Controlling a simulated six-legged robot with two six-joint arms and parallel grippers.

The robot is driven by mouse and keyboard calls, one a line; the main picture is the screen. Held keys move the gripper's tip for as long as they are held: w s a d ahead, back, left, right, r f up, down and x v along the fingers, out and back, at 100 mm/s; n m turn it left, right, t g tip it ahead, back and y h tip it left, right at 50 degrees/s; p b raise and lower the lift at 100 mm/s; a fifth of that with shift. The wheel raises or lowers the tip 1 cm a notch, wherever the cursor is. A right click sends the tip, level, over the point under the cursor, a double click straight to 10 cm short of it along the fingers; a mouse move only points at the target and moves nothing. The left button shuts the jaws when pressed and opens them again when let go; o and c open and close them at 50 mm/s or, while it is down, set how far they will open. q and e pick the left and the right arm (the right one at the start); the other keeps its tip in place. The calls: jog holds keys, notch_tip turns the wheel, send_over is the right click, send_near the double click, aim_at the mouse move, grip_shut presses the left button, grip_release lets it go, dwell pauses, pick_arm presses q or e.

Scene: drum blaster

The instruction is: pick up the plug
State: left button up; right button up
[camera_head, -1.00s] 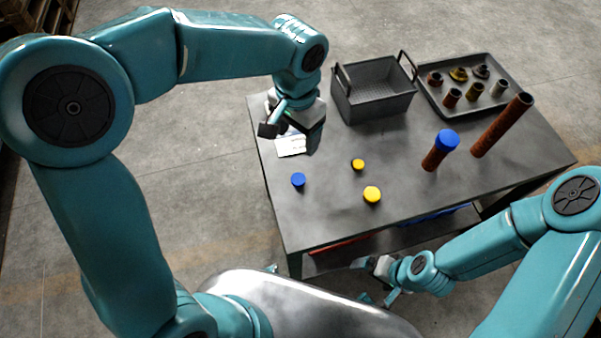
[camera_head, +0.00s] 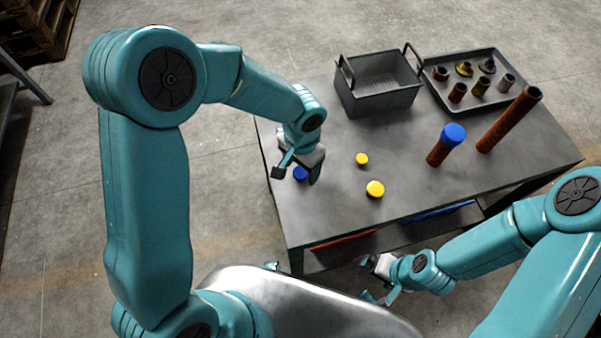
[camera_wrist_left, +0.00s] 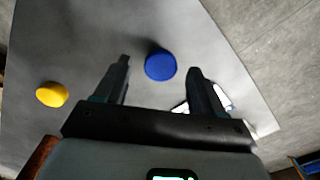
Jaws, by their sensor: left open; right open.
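A round blue plug (camera_head: 300,174) lies on the dark table, partly hidden by my left gripper (camera_head: 297,172) in the head view. In the left wrist view the blue plug (camera_wrist_left: 160,66) shows between and slightly beyond the two fingertips (camera_wrist_left: 159,68), with both fingers apart. My left gripper is open, empty and above the table; contact with the plug cannot be seen. Two yellow plugs (camera_head: 362,159) (camera_head: 375,189) lie to the right. Another blue plug (camera_head: 453,134) caps a rusty pipe (camera_head: 437,155). My right gripper (camera_head: 372,281) is open and empty below the table's near edge.
A dark basket (camera_head: 380,88) with handles stands at the back. A tray (camera_head: 438,98) of several pipe fittings is beside it. A white item (camera_wrist_left: 222,97) lies near the left fingers. The table's front middle is clear.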

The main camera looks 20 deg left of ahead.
pick_arm(q)
jog(key=shift+f, duration=0.5)
jog(key=c, duration=1.1)
jog(key=shift+r, duration=0.1)
jog(key=shift+r, duration=0.1)
